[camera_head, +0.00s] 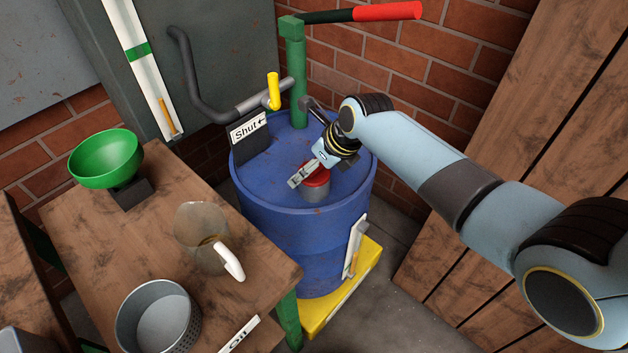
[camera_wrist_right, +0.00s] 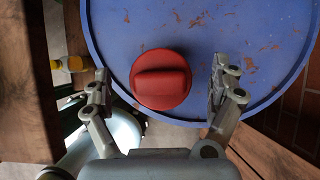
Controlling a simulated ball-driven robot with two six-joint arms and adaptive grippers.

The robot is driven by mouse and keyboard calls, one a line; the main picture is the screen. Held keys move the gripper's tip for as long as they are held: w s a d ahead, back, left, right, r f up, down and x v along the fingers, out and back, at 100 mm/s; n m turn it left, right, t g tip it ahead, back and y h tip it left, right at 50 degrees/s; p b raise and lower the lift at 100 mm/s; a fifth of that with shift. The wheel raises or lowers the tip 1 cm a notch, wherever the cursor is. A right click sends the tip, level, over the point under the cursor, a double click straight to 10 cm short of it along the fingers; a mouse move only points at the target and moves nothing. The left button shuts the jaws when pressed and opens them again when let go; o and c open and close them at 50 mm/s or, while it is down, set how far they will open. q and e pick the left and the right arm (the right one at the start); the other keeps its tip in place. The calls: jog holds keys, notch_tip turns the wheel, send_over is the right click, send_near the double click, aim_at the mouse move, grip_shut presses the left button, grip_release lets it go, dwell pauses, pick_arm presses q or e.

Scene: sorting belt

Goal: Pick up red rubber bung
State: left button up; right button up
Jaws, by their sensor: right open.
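The red rubber bung (camera_head: 317,178) sits on a grey neck on top of the blue drum (camera_head: 305,235). In the right wrist view the bung (camera_wrist_right: 160,79) is round, with a raised bar across its top. My right gripper (camera_head: 302,177) is over the bung and partly covers it in the head view. In the right wrist view my right gripper (camera_wrist_right: 158,88) is open, one finger to each side of the bung, with a gap on both sides. My left gripper is not in view.
A green pump (camera_head: 298,80) with a red-tipped lever rises behind the bung. A "Shut" sign (camera_head: 249,130) and yellow tap (camera_head: 273,90) stand at the drum's left. The wooden table (camera_head: 95,235) holds a green funnel (camera_head: 106,158), jug (camera_head: 203,235) and metal basket (camera_head: 158,318).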

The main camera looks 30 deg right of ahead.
jog(key=shift+c, duration=0.4)
jog(key=c, duration=1.6)
